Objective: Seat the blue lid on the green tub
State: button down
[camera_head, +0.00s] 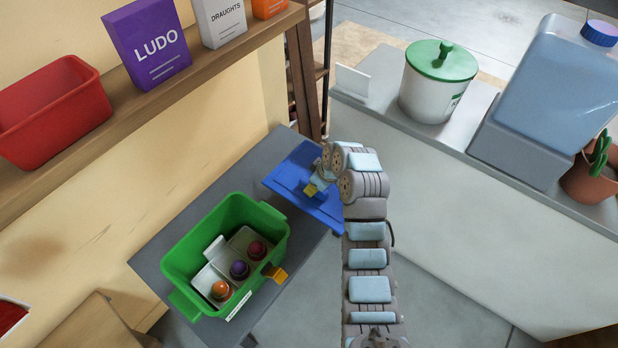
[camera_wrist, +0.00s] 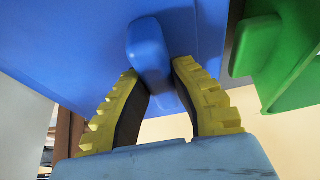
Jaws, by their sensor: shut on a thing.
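The green tub (camera_head: 183,259) stands open on a grey bench in the head view. Inside it sit a light divider and orange, purple and dark red round items. An orange-yellow clip shows on its right side. The blue lid (camera_head: 287,180) is up and to the right of the tub, apart from its rim. My gripper (camera_head: 314,186) is at the lid, mostly hidden by my arm. In the wrist view my yellow fingers (camera_wrist: 158,88) are shut on the lid's blue handle (camera_wrist: 150,50). The tub's green side (camera_wrist: 290,55) shows at the right there.
The grey bench (camera_head: 160,232) carries the tub. A wooden shelf (camera_head: 200,62) above holds a red bin (camera_head: 50,105) and game boxes (camera_head: 148,45). At the right, a ledge holds a white canister with green lid (camera_head: 437,85), a blue jug (camera_head: 565,80) and a potted cactus (camera_head: 590,178).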

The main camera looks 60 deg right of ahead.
jog(key=shift+s+a+r, duration=0.45)
jog(key=shift+s+a, duration=0.2)
jog(key=shift+s, duration=0.1)
jog(key=shift+s+a+r+p, duration=0.3)
jog(key=shift+s+a+p, duration=0.05)
jog(key=shift+s+p, duration=0.1)
